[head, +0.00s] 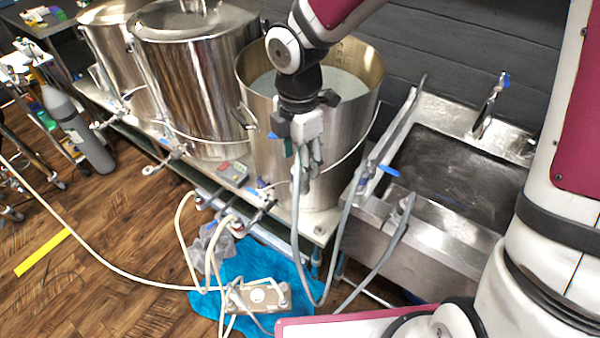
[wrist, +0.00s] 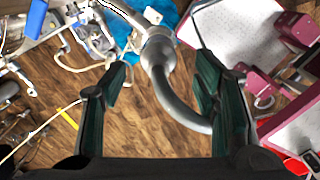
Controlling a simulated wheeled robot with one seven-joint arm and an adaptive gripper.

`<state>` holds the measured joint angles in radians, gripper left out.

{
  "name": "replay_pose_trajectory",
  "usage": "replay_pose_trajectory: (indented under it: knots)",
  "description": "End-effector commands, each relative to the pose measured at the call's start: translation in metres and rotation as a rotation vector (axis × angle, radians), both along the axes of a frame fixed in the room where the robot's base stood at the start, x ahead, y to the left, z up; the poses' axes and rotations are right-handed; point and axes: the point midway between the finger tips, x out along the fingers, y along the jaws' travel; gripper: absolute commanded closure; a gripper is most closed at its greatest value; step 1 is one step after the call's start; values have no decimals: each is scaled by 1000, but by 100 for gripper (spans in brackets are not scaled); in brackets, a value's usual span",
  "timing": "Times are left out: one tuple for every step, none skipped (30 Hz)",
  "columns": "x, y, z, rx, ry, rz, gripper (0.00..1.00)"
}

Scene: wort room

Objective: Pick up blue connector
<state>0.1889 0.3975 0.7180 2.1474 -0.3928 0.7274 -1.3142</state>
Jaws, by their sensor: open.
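I cannot tell for sure which part is the blue connector. Blue-handled fittings show in the head view: one (head: 388,171) beside the pot at the sink's left edge, another (head: 262,191) on the pipe below the pot. In the wrist view, a blue lever (wrist: 36,18) is at the upper left, outside the fingers. My gripper (head: 304,168) is in front of the right-hand pot, pointing down, with fingers apart; it also shows in the wrist view (wrist: 162,68). A grey hose with a thicker collar (wrist: 158,50) appears between the fingers; contact is not clear.
Steel pots (head: 318,185) stand on a rail stand. A steel sink (head: 460,170) is on the right. Hoses, a plate pump (head: 258,297) and a blue cloth (head: 215,300) lie below. Wooden floor on the left is mostly clear around a yellow strip (head: 42,253).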

Motion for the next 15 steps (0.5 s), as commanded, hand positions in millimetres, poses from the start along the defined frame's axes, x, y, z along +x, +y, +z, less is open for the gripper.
replay_pose_trajectory:
  knots:
    - [0,0,-5,0,1,2,45]
    - [-1,0,-7,0,1,2,45]
    - [-1,0,-8,-1,1,2,45]
    - [-1,0,-9,-1,1,2,45]
    - [-1,0,-11,-1,2,2,45]
    - [0,0,-14,0,2,1,45]
    - [0,0,-18,0,2,0,45]
    - [0,-1,-22,1,3,1,45]
    - [0,-1,-28,0,4,2,45]
    - [1,-1,-32,0,4,2,45]
    - [2,-1,-37,0,4,2,45]
    - [2,-2,-43,0,4,2,45]
    - [3,-2,-47,-1,3,2,45]
    - [3,-2,-50,0,2,1,45]
    - [3,-1,-54,-1,3,2,45]
